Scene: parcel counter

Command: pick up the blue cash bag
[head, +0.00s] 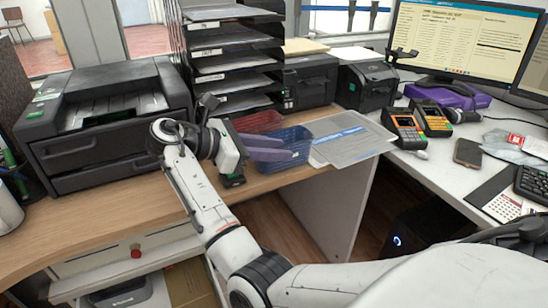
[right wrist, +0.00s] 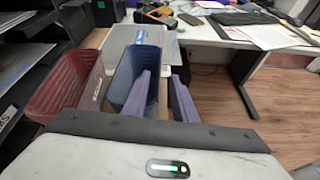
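I see a blue, open-topped, basket-like object (head: 291,139) on the wooden counter; no other clearly blue bag shows. It also shows in the right wrist view (right wrist: 124,72). My right gripper (head: 287,148), with two purple fingers, is at its near left part. In the right wrist view, the fingers (right wrist: 160,73) are apart: the left one overlaps the blue object, the right one lies just outside its right side. The blue side shows between them; I cannot tell whether they touch it. My left gripper is out of view.
A red basket (head: 258,122) stands left of the blue one, close by. Grey plastic envelopes (head: 352,146) lie to its right. A printer (head: 100,120) and a tray rack (head: 235,60) stand behind and left. Card terminals (head: 405,128) sit on the white desk, past the counter's edge.

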